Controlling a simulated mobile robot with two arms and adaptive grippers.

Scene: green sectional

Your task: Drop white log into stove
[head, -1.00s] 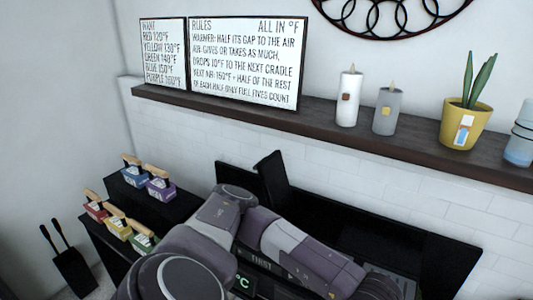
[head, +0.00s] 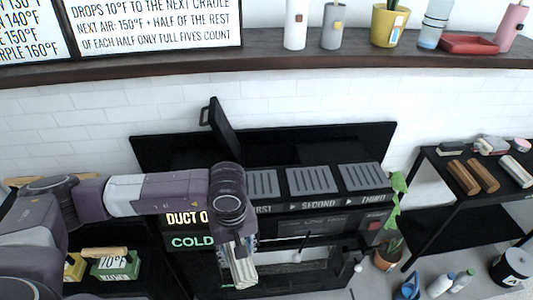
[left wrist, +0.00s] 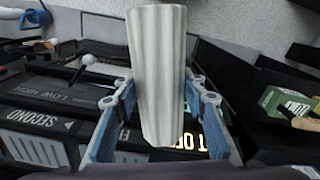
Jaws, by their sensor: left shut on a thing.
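My left gripper (head: 237,252) is shut on the white log (head: 243,273), a pale ridged piece. The log hangs tilted below the gripper in front of the black stove (head: 290,222). In the left wrist view the log (left wrist: 158,75) sits between the blue-padded fingers (left wrist: 160,130). The stove top has three grey slatted plates, with labels FIRST, SECOND and THIRD along its front. A lit display reads COLD. Below is a front opening (head: 305,254), partly hidden by my arm and the log. The log appears outside it. My right gripper is not in view.
A black side table (head: 450,187) at the right holds brown logs (head: 470,177) and a pale log (head: 514,170). A potted plant (head: 388,250) and bottles stand on the floor beside the stove. A green block (head: 115,266) with a wooden handle is at the left.

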